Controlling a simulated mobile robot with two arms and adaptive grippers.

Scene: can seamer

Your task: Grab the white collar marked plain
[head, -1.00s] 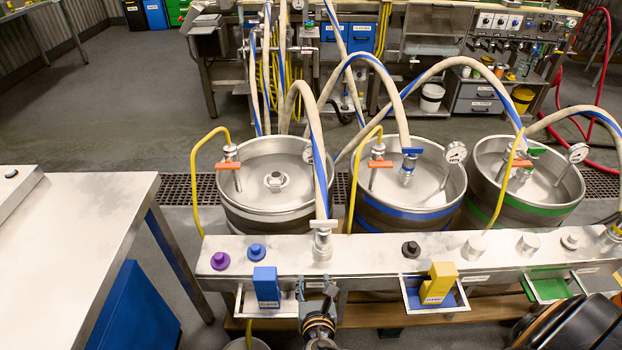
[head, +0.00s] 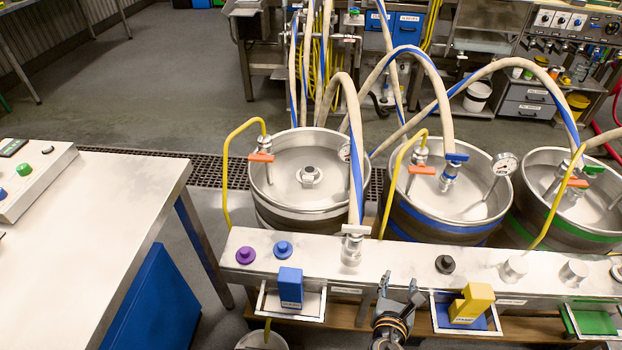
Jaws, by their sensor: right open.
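A white T-shaped collar (head: 355,229) sits at the lower end of a beige hose with a blue stripe, on a metal coupler standing on the steel rail (head: 400,247). I cannot read the word plain on it. A blue collar (head: 456,157) and a green collar (head: 595,170) are on hose couplers over the middle and right kegs. My right gripper (head: 399,284) is open and empty at the rail's front edge. It is to the right of the white collar and nearer to me, apart from it. My left gripper is not in view.
Three steel kegs stand behind the rail; the left one (head: 262,190) has no coloured band. Purple (head: 245,255), blue (head: 283,249) and black (head: 445,264) knobs stand on the rail. Blue (head: 290,288) and yellow (head: 471,304) blocks sit in front holders. A steel table (head: 90,215) is at left.

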